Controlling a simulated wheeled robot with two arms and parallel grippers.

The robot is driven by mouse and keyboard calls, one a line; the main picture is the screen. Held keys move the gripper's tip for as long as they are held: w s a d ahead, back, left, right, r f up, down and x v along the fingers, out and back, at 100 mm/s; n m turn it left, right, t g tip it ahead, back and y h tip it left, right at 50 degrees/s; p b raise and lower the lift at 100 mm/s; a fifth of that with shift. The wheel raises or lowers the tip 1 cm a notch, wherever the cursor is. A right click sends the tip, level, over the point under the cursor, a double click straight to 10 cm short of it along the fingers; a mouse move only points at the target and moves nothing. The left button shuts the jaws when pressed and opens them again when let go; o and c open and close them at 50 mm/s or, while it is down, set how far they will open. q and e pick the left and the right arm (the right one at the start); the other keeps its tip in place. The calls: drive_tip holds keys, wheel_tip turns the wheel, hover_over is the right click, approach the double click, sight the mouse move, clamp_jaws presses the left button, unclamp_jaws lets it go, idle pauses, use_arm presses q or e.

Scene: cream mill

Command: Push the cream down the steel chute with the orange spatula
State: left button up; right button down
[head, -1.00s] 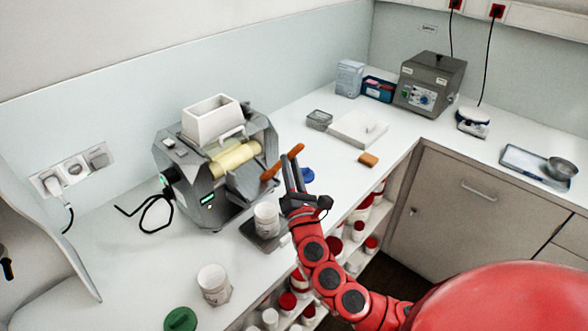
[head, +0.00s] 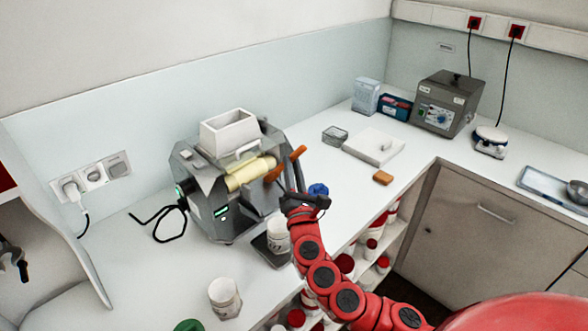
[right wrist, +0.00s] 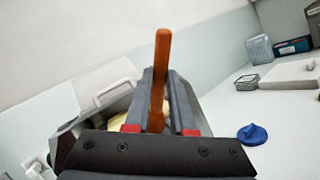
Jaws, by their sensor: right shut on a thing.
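The orange spatula (head: 298,153) is gripped by my right gripper (head: 290,186), beside the front of the grey roller mill (head: 205,202). In the right wrist view, the spatula's orange stick (right wrist: 161,75) stands between the two fingers (right wrist: 159,112), which are shut on it. Its other orange end points down and left, close to the cream-coloured roller (head: 250,173). I cannot tell whether it touches the mill. The steel chute (head: 262,197) on the mill's front is partly hidden by my gripper; cream on it cannot be made out. A white jar (head: 278,232) stands below. My left gripper does not show.
The jar stands on a dark scale (head: 270,253). A white hopper (head: 228,131) tops the mill. Another white jar (head: 224,297) and a green lid (head: 188,325) stand nearer. A blue lid (head: 318,189) lies right of my gripper.

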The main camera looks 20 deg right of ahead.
sight(299, 154)
drive_tip(key=r+p, duration=0.1)
drive_tip(key=s+r+p, duration=0.1)
drive_tip(key=r+p, duration=0.3)
drive_tip(key=shift+s+d, duration=0.4)
drive_tip(key=shift+s+r+p, duration=0.25)
drive_tip(key=shift+p, duration=0.15)
drive_tip(key=shift+s+d+r+p, duration=0.1)
drive_tip(key=shift+s+r+p, duration=0.05)
drive_tip(key=shift+r+p, duration=0.4)
drive_tip(key=shift+s+d+r+p, duration=0.1)
drive_tip(key=shift+s+r+p, duration=0.05)
drive_tip(key=shift+r+p, duration=0.3)
drive_tip(key=shift+s+d+r+p, duration=0.1)
drive_tip(key=shift+s+r+p, duration=0.25)
drive_tip(key=shift+p, duration=0.1)
drive_tip(key=shift+w, duration=0.1)
drive_tip(key=shift+f, duration=0.1)
